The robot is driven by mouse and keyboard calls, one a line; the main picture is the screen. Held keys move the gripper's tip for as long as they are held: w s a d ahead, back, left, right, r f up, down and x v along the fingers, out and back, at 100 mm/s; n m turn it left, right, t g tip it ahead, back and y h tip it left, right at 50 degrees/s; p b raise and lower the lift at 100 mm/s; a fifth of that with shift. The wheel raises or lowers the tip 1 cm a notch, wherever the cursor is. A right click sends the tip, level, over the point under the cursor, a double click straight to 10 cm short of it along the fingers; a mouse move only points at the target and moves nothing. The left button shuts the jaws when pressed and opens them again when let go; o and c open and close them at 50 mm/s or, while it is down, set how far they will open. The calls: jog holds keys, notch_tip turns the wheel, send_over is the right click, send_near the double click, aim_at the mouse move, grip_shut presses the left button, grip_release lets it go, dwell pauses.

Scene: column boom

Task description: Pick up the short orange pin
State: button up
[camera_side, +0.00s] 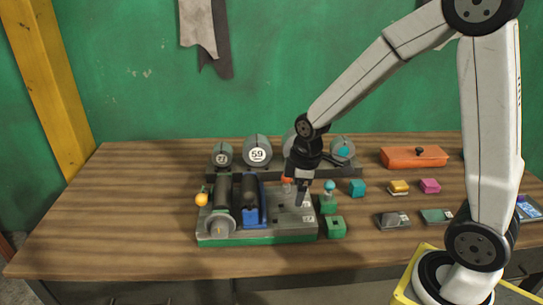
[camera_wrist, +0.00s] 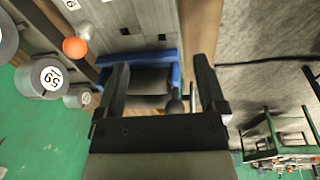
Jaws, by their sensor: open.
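The orange pin (camera_side: 287,181) stands on the grey block, just left of my gripper (camera_side: 301,197) in the side view. Its lower part is hard to make out there. In the wrist view an orange round top (camera_wrist: 74,47), which looks like the same pin, is at the upper left, outside the fingers. My gripper (camera_wrist: 162,68) is open, with its fingers pointing down over the grey block. No orange thing lies between the fingers; a small dark knob (camera_wrist: 175,107) shows there, and I cannot tell how far below it is.
The grey block with a green base (camera_side: 260,239) carries dark rollers and a blue cradle (camera_side: 251,212). Numbered drums (camera_side: 257,150) stand behind it. A green piece with a teal top (camera_side: 329,190) is close on the right. The table's left side is clear.

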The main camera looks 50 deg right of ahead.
aim_at(287, 184)
jog(key=w+d+n, duration=0.2)
jog(key=w+n, duration=0.1)
jog(key=n, duration=0.1)
jog(key=w+d+f+n+g, duration=0.1)
jog(key=w+d+n, duration=0.2)
jog(key=n, duration=0.1)
jog(key=w+d+n, duration=0.3)
jog(key=w+n, duration=0.1)
jog(key=shift+d+f+n, duration=0.25)
jog(key=shift+f+n, duration=0.05)
jog(key=shift+n, duration=0.1)
jog(key=shift+w+d+f+n+g, duration=0.15)
jog(key=shift+w+d+n+g, duration=0.3)
jog(key=shift+n, duration=0.45)
jog(key=shift+d, duration=0.1)
jog(key=shift+f, duration=0.15)
jog(key=shift+s+f, duration=0.1)
jog(key=shift+f, duration=3.65)
grip_shut()
jog(key=shift+r, duration=0.15)
